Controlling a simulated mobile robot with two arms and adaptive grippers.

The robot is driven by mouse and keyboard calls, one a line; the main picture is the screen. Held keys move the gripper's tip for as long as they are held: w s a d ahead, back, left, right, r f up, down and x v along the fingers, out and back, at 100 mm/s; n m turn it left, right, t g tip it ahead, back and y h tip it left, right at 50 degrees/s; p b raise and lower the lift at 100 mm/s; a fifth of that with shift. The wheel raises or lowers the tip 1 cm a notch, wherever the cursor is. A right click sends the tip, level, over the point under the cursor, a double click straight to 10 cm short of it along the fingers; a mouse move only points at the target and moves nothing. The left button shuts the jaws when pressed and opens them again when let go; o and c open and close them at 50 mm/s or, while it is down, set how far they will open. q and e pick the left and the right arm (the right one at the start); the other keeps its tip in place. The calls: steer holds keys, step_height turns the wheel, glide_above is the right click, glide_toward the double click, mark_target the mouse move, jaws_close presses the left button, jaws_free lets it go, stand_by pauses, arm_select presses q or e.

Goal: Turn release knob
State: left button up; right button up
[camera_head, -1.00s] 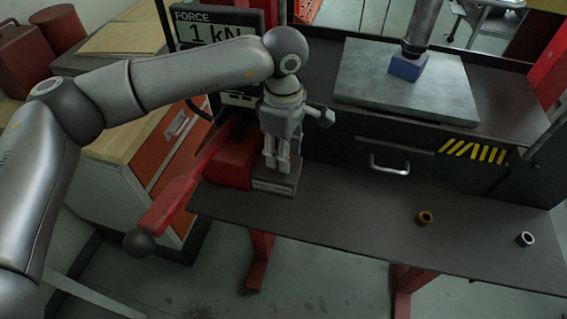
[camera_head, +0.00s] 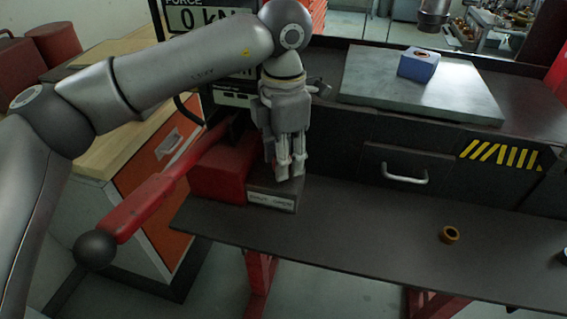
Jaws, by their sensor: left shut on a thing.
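My left gripper (camera_head: 285,170) points down, its fingers shut just above a dark box (camera_head: 271,200) with a small white label. The release knob itself is hidden by the fingers, which are closed on it at the top of this box. A red pump body (camera_head: 221,172) with a long red lever (camera_head: 150,200) ending in a dark ball sits left of the box. The display (camera_head: 205,20) reads 0 kN, partly covered by my arm. A blue block (camera_head: 418,65) with a brownish ring on top rests on the grey plate (camera_head: 375,85). The press ram (camera_head: 433,14) is above and apart from the block. My right gripper is out of view.
An orange-brown ring (camera_head: 449,235) lies on the dark shelf (camera_head: 350,235); a pale ring shows at the right edge. A drawer with a metal handle (camera_head: 404,176) is behind the shelf. A wooden-topped cabinet (camera_head: 110,150) stands on the left. The shelf's middle is clear.

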arm_select(q)
steer(key=shift+n+b, duration=0.3)
steer(key=shift+n, duration=0.2)
steer(key=shift+r, duration=0.1)
steer(key=o, duration=1)
steer(key=shift+o, duration=0.2)
step_height(320, 180, up, 12)
